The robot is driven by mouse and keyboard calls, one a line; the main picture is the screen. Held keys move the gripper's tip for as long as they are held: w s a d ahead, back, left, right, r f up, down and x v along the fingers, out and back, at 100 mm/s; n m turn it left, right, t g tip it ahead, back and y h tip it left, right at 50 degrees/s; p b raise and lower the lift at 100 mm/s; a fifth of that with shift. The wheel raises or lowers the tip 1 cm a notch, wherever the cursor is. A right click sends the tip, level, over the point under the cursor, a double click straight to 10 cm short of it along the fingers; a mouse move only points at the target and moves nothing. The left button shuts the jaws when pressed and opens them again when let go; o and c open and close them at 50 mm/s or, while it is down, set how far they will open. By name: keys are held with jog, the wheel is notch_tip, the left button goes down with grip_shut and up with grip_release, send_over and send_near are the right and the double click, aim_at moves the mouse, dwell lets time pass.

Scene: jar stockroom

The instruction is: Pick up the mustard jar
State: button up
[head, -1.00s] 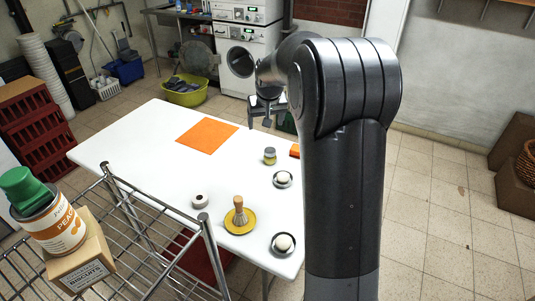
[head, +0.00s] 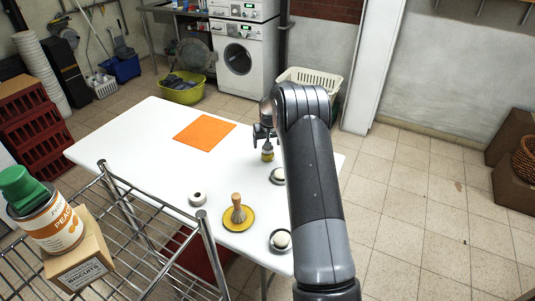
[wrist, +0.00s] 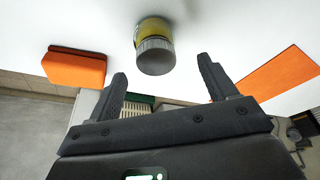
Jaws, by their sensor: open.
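The mustard jar (head: 267,156), small and yellow with a grey lid, stands upright on the white table (head: 150,140). In the wrist view the jar (wrist: 154,45) shows at top centre, its grey lid towards me. My gripper (wrist: 162,72) is open and empty, with one finger to each side of the jar's line and the jar just beyond the fingertips. In the head view my gripper (head: 263,134) is right above the jar and partly hides it. I cannot tell whether they touch.
An orange block (wrist: 75,67) is left of the jar in the wrist view. An orange mat (head: 204,132) lies farther left on the table. Round white items on dishes (head: 280,240), a brush on a yellow plate (head: 238,215) and a tape roll (head: 198,198) are nearer.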

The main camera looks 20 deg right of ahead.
aim_at(267, 150)
jog(key=shift+s+x, duration=0.15)
jog(key=shift+x, duration=1.4)
jog(key=shift+s+x, duration=0.1)
jog(key=shift+x, duration=1.45)
jog(key=shift+d+f, duration=0.1)
jog(key=shift+d, duration=0.05)
jog(key=c, duration=1.2)
